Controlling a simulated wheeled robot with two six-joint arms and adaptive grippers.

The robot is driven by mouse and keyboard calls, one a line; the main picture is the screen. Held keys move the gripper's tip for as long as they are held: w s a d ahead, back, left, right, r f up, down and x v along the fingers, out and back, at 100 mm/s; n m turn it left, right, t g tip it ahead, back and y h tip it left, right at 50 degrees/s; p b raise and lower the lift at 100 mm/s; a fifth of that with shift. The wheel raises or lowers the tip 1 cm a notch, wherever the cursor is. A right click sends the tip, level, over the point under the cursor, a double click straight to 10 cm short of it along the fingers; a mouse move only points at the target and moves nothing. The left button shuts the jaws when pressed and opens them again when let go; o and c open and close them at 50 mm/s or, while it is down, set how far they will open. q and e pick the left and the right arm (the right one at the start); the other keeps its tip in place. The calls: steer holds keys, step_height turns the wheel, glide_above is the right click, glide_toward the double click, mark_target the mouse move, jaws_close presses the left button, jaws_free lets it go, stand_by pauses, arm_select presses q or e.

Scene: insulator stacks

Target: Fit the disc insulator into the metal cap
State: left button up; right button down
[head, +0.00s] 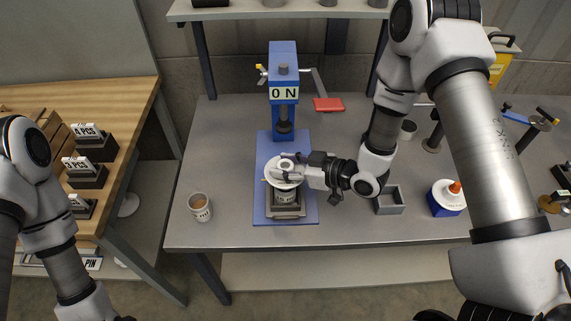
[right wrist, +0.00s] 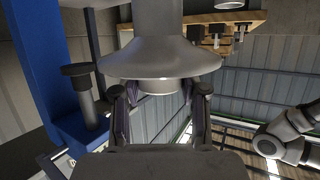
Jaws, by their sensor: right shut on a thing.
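My right gripper (head: 296,170) is shut on the pale disc insulator (head: 276,180) over the blue press's base. In the right wrist view the disc insulator (right wrist: 160,58) shows as a wide flared skirt, with the fingers (right wrist: 160,105) on both sides of its narrower end. Directly below the disc, a grey metal holder (head: 286,212) sits on the base, with a labelled grey cap (head: 285,197) partly showing in it. The disc covers the cap's top, so I cannot tell whether they touch. My left arm shows at lower left; its gripper is out of view.
The blue press (head: 284,60) stands behind the disc, its ram (head: 284,122) above and behind it. A labelled cup (head: 200,207) stands left of the base. A grey open box (head: 390,201) and a blue-white container (head: 446,198) stand right. The table's front left is mostly clear.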

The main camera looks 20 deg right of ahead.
steer(key=shift+f+b, duration=1.15)
steer(key=shift+f, duration=0.3)
steer(key=c, duration=0.5)
jaws_free()
steer(key=shift+c, duration=0.2)
steer(key=shift+s, duration=0.1)
steer(key=v, duration=1.2)
